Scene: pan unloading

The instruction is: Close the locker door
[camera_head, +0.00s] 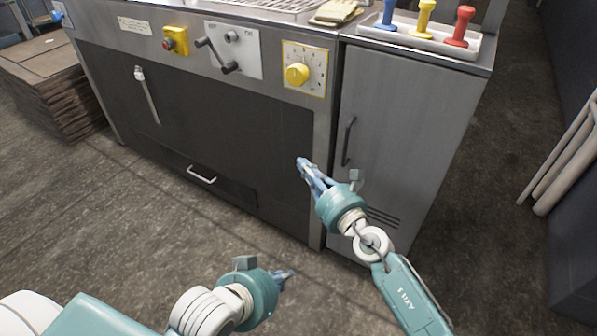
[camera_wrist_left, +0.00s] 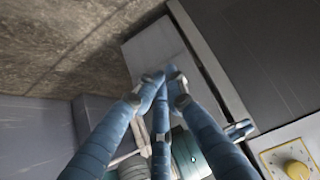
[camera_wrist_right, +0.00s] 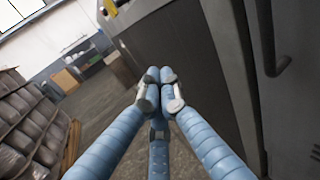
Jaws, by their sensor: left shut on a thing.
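The grey locker door (camera_head: 400,130) is at the right end of the machine and looks flush with its frame. Its dark vertical handle (camera_head: 348,141) is near the left edge; the handle also shows in the right wrist view (camera_wrist_right: 272,45). My right gripper (camera_head: 302,164) is in front of the machine, left of the handle; its fingers (camera_wrist_right: 158,85) meet with nothing seen between them. My left gripper (camera_head: 292,273) is low over the floor, apart from the locker. Its fingers converge in the left wrist view (camera_wrist_left: 158,85); what they hold is too hidden to name.
The machine (camera_head: 220,120) has a yellow dial (camera_head: 297,74), levers (camera_head: 222,55) and a drawer handle (camera_head: 201,175). A white tray (camera_head: 400,38) with blue, yellow and red objects stands on the locker. White pipes (camera_head: 560,150) lean at the right. The floor in front is clear.

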